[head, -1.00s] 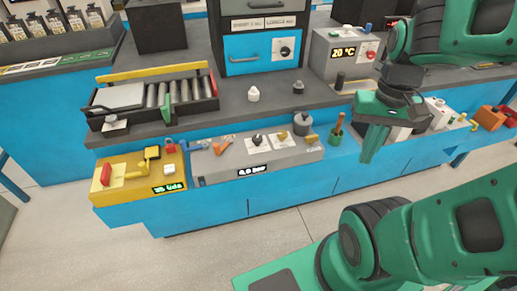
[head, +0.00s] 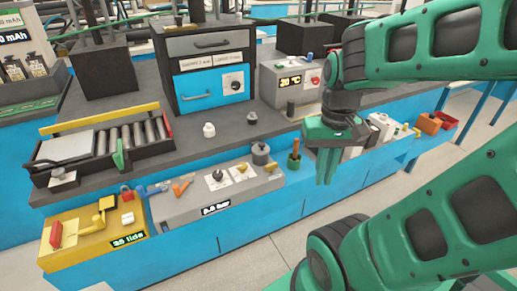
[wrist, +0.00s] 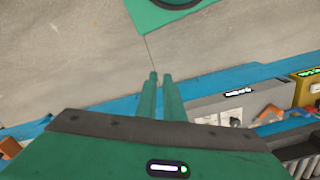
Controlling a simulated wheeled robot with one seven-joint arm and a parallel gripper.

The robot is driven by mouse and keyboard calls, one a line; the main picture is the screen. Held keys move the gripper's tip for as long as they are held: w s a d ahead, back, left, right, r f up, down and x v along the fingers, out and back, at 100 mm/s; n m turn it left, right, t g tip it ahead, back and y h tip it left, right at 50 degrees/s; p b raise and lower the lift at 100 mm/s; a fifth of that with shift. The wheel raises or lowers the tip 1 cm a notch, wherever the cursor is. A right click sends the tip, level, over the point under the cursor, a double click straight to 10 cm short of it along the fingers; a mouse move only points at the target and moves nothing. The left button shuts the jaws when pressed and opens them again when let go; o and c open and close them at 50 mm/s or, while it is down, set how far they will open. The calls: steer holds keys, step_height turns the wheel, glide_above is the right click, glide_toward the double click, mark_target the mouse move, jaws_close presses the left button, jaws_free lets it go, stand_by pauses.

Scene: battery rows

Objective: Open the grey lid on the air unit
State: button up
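The air unit appears to be the long grey box (head: 215,196) with a "bar" readout, set in the blue bench's lower front shelf. Knobs on white plates sit on its top. A round grey lidded piece (head: 261,154) stands at its back right end and may be the grey lid; it looks shut. The box's front also shows in the wrist view (wrist: 206,112), right of my fingers. My green gripper (head: 326,181) points down, right of the air unit and apart from it. In the wrist view its fingers (wrist: 160,76) have a narrow empty gap between them.
A yellow box (head: 85,245) adjoins the air unit's left end. A green cup with a brown handle (head: 294,163) stands just right of it. A roller tray (head: 98,150) and a drawer cabinet (head: 207,75) stand behind. The floor (head: 265,262) in front is clear.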

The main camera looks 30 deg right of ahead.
steer(key=o, duration=0.5)
steer(key=shift+s+d+r, duration=0.15)
steer(key=shift+s+r, duration=0.1)
steer(key=shift+r, duration=0.1)
steer(key=shift+o, duration=0.8)
steer(key=shift+w+d+r, duration=0.2)
steer(key=shift+w+r, duration=0.05)
steer(key=shift+w, duration=0.45)
steer(key=m+t+h, duration=0.3)
steer(key=m+h, duration=0.1)
glide_toward(262, 143)
steer(key=shift+y, duration=0.3)
steer(key=x, duration=0.7)
steer(key=shift+w+d+f, duration=0.1)
steer(key=shift+d+f, duration=0.15)
steer(key=shift+f, duration=0.05)
jaws_close()
steer(key=shift+d, duration=0.1)
